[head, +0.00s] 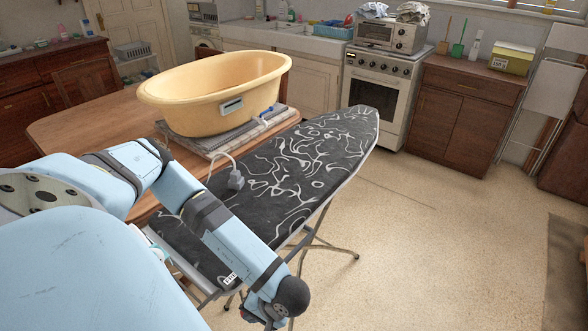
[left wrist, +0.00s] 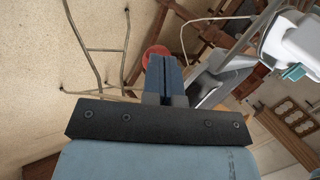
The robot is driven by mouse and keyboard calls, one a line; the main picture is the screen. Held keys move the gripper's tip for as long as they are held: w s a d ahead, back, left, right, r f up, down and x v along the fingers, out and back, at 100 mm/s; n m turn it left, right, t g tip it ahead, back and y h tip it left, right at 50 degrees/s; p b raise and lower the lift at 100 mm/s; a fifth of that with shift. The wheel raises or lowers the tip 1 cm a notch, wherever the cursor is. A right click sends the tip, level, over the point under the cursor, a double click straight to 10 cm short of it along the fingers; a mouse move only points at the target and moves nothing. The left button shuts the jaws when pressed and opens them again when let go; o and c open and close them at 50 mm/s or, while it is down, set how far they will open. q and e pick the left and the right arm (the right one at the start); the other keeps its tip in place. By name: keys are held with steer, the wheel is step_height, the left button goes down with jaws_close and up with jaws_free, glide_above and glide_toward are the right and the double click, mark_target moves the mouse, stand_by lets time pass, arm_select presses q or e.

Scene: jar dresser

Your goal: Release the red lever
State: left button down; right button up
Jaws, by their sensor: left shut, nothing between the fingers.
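A black ironing board (head: 300,160) with a white swirl pattern stands in front of my left arm in the head view. My left gripper (left wrist: 163,62) is shut and empty in the left wrist view; in the head view its fingers are not clearly seen, below the bent wrist near the bottom edge. A red rounded thing (left wrist: 154,52) shows just behind the fingertips, partly hidden by them. I cannot tell whether it is the red lever or whether the fingers touch it. No red lever shows in the head view. My right gripper is not in view.
A yellow tub (head: 210,100) stands on folded cloth on the wooden table (head: 75,128). A white-and-teal appliance (left wrist: 292,45) shows in the left wrist view. Thin metal legs (head: 325,245) stand under the board. The floor (head: 440,240) to the right is clear.

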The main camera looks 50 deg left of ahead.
arm_select(q)
steer(key=shift+w+a, duration=0.2)
steer(key=shift+w, duration=0.65)
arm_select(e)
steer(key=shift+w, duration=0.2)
arm_select(q)
steer(key=d+f+v, duration=0.1)
steer(key=v, duration=1.2)
steer(key=shift+d+r+p, duration=0.35)
steer(key=shift+d+r, duration=0.05)
steer(key=shift+d, duration=0.05)
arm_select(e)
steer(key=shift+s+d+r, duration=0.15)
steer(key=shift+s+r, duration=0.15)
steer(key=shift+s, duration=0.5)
